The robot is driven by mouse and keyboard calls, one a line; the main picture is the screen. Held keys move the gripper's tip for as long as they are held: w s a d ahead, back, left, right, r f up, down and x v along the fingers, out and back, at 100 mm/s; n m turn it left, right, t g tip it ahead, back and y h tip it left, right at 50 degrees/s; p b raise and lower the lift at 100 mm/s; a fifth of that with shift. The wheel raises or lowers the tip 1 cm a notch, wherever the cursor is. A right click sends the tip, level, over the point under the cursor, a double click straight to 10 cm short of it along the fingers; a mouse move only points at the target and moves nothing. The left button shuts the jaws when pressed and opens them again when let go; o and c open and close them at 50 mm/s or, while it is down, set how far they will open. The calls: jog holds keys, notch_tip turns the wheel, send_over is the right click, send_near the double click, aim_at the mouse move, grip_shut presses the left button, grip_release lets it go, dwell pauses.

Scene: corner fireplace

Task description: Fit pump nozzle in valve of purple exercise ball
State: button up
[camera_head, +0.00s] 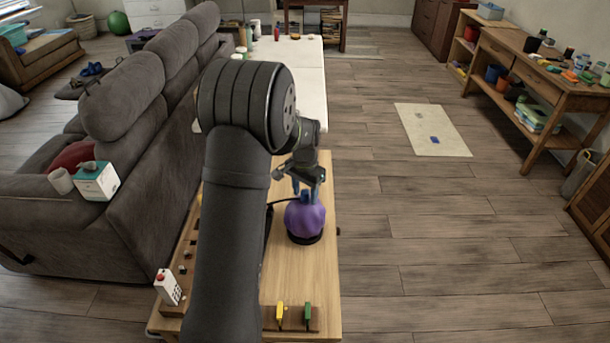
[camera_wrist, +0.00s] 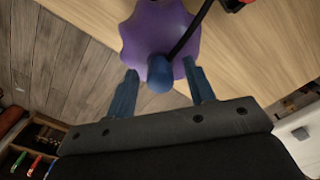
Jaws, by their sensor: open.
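The purple exercise ball (camera_head: 306,220) sits in a dark ring on the wooden table. In the wrist view the lobed purple ball (camera_wrist: 148,28) is at the top centre. A blue cylindrical pump nozzle (camera_wrist: 160,75) with a black hose is in front of the ball, end towards the camera. It appears to stand at the ball, but its tip and the valve are hidden. My gripper (camera_head: 304,196) is just above the ball, pointing down. In the wrist view my gripper (camera_wrist: 160,68) is open, its blue fingers on either side of the nozzle with gaps between.
On the wooden table (camera_head: 318,275), a yellow and a green item stand in a block (camera_head: 292,319) at the front. A white box with a red top (camera_head: 167,287) stands at the left. A grey sofa (camera_head: 110,150) borders the left; open floor lies right.

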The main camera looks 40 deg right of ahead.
notch_tip(320, 180, up, 17)
dwell(0.4)
jog(key=shift+f, duration=0.2)
notch_tip(320, 180, down, 17)
jog(key=shift+f, duration=0.1)
dwell(0.4)
jog(key=shift+r, duration=0.2)
notch_tip(320, 180, up, 17)
notch_tip(320, 180, down, 17)
jog(key=shift+f, duration=0.15)
jog(key=shift+r, duration=2.35)
jog(key=shift+o, duration=0.2)
